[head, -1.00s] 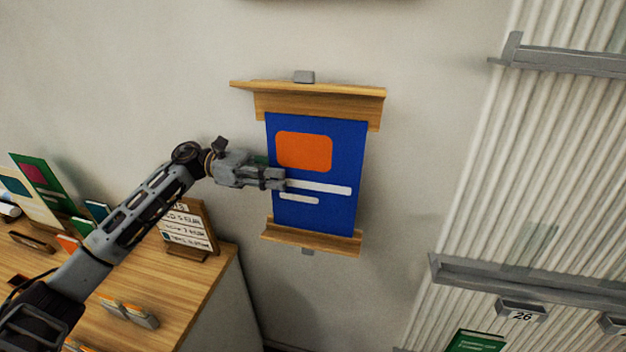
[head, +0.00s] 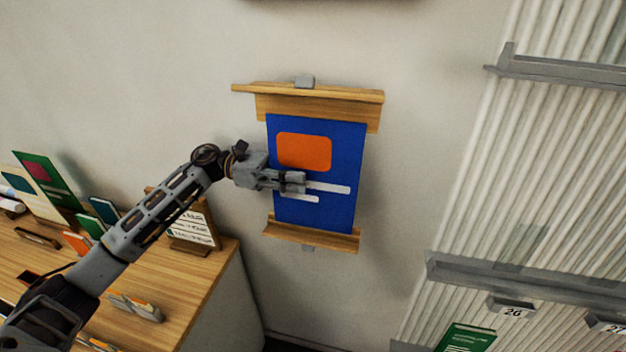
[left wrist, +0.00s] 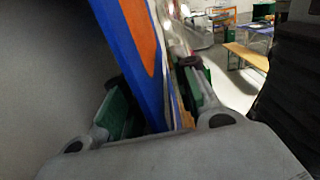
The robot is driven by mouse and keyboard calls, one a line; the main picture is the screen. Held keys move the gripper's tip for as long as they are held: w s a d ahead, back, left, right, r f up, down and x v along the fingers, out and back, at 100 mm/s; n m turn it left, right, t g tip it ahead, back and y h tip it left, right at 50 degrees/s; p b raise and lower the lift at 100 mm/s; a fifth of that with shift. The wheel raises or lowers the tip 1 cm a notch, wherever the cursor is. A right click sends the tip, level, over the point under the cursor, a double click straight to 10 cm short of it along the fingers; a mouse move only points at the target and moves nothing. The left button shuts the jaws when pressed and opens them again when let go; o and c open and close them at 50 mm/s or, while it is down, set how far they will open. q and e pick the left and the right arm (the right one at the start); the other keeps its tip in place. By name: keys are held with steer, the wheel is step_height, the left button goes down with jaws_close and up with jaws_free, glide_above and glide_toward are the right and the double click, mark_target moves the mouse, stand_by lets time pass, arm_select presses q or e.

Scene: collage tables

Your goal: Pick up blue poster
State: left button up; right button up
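The blue poster (head: 335,211), with an orange block and white bars, stands upright against the wall between an upper and a lower wooden rail. My left gripper (head: 303,183) reaches in from the left and overlaps the poster's left part. In the left wrist view the poster (left wrist: 122,42) shows edge-on between the two green-padded fingers (left wrist: 158,100). Gaps show between the pads and the poster, so the gripper is open around its edge. My right gripper is in neither view.
The wooden holder's top rail (head: 318,108) and bottom rail (head: 312,238) stick out above and below. A wooden table (head: 205,272) with cards and a small sign stands at left. Grey shelves (head: 560,66) line the ribbed panel at right. The wall beside the poster is clear.

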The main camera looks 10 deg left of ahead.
arm_select(q)
jaws_close()
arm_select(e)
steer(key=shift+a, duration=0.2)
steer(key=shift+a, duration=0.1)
